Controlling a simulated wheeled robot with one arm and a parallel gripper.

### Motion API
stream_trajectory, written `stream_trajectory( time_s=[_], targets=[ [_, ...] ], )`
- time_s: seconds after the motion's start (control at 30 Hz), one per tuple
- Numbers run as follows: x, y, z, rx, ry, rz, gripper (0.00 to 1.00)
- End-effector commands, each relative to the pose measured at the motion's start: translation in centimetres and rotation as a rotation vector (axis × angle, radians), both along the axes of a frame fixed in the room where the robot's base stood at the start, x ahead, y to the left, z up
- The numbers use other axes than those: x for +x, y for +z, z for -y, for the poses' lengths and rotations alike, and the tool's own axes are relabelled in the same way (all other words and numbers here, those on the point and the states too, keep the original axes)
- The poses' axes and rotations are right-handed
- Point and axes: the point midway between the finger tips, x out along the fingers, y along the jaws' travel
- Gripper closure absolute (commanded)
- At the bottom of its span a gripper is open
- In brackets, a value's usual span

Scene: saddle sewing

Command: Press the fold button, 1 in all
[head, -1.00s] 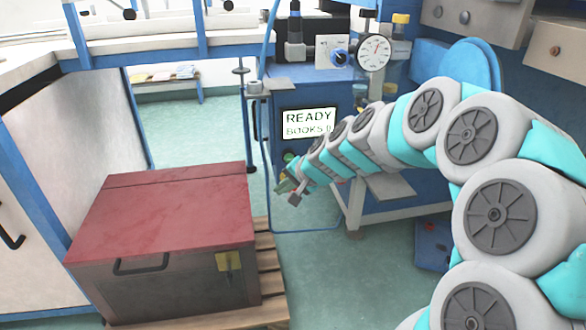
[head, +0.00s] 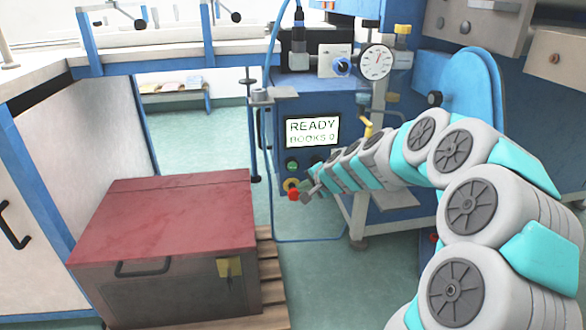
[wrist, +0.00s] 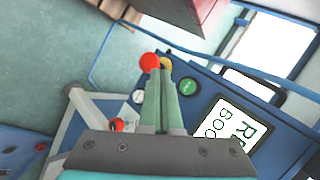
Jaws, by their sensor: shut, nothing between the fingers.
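The blue machine's front panel carries a green button (head: 292,166), a yellow button (head: 290,184) and a red button (head: 294,195) below its screen. No label tells which one is the fold button. My gripper (head: 308,191) is shut and empty, just right of the red and yellow buttons in the head view. In the wrist view, the closed fingertips (wrist: 161,73) overlap the red button (wrist: 149,62) and the yellow button (wrist: 166,63). The green button (wrist: 187,87) is right of the fingers, and a white button (wrist: 138,97) is left of them. Contact cannot be told.
The lit screen (head: 312,131) reads "READY" and "BOOKS 0". A red-topped chest (head: 165,215) stands on a wooden pallet (head: 272,285) at front left. A dial gauge (head: 376,62) sits above the machine. Green floor is open behind the chest.

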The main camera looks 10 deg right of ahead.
Motion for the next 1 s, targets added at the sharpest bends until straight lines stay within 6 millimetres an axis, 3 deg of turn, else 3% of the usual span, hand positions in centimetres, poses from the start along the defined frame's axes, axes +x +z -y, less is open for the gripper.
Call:
stream_trajectory(
  time_s=[0.6,1.0],
  targets=[
    [7.1,0.0,-0.1,-0.001,0.002,-0.002,1.00],
    [8.2,0.0,0.0,-0.001,0.001,0.000,1.00]
  ],
)
